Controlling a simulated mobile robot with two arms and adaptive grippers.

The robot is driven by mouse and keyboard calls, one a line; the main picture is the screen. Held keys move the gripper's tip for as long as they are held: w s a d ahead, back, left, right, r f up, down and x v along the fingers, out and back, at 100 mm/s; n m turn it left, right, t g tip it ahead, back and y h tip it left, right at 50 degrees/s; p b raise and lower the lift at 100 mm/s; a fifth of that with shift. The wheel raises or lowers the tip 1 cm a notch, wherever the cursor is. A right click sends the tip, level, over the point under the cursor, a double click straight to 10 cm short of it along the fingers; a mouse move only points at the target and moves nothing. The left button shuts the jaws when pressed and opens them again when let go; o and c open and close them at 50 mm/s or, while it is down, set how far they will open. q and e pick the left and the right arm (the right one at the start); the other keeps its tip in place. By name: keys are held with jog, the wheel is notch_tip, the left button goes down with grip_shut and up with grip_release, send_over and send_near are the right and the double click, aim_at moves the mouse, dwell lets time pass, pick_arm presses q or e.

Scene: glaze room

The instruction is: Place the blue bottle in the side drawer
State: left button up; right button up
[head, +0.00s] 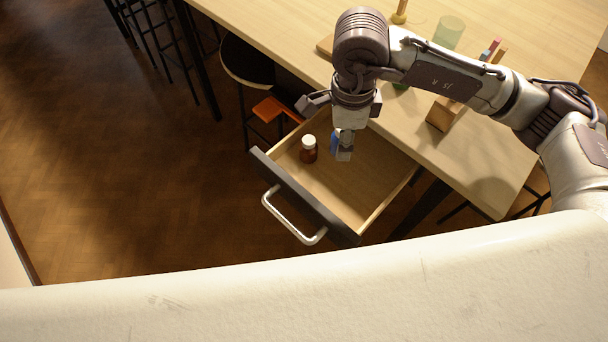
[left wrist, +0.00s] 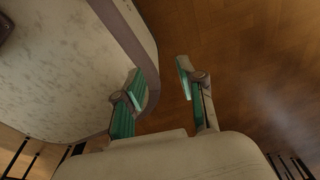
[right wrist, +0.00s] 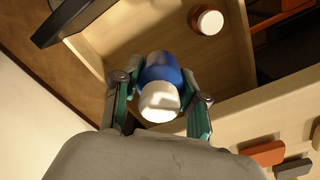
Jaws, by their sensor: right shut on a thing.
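The side drawer (head: 350,196) is pulled open under the table. The blue bottle (right wrist: 163,72), with a white cap, is between the fingers of my right gripper (right wrist: 160,100), which is shut on it. In the head view the right gripper (head: 343,150) points down over the drawer, and only a sliver of the blue bottle (head: 334,143) shows. I cannot tell whether the bottle touches the drawer floor. My left gripper (left wrist: 160,92) is open and empty above the wooden floor, beside my own pale body.
A brown bottle with a white cap (head: 309,150) stands in the drawer, left of my right gripper; it also shows in the right wrist view (right wrist: 206,20). The drawer's right part is bare. The table (head: 480,150) carries a wooden block (head: 440,115) and a greenish glass (head: 449,32). A stool (head: 246,62) stands behind.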

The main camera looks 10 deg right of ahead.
jog(key=shift+w+a+f+m, duration=0.1)
jog(key=shift+a+f+m, duration=0.15)
jog(key=shift+m, duration=0.15)
jog(key=shift+d+f, duration=0.15)
jog(key=shift+f, duration=0.15)
send_over(335, 176)
jog(key=shift+m, duration=0.3)
notch_tip(335, 176, down, 5)
jog(key=shift+f+p, duration=0.2)
jog(key=shift+p, duration=0.1)
jog(key=shift+f, duration=0.55)
notch_tip(335, 176, down, 2)
jog(key=shift+f, duration=0.5)
pick_arm(q)
jog(key=shift+w+d+r, duration=0.2)
jog(key=shift+d+r, duration=0.1)
jog(key=shift+r, duration=0.15)
jog(key=shift+f, duration=0.1)
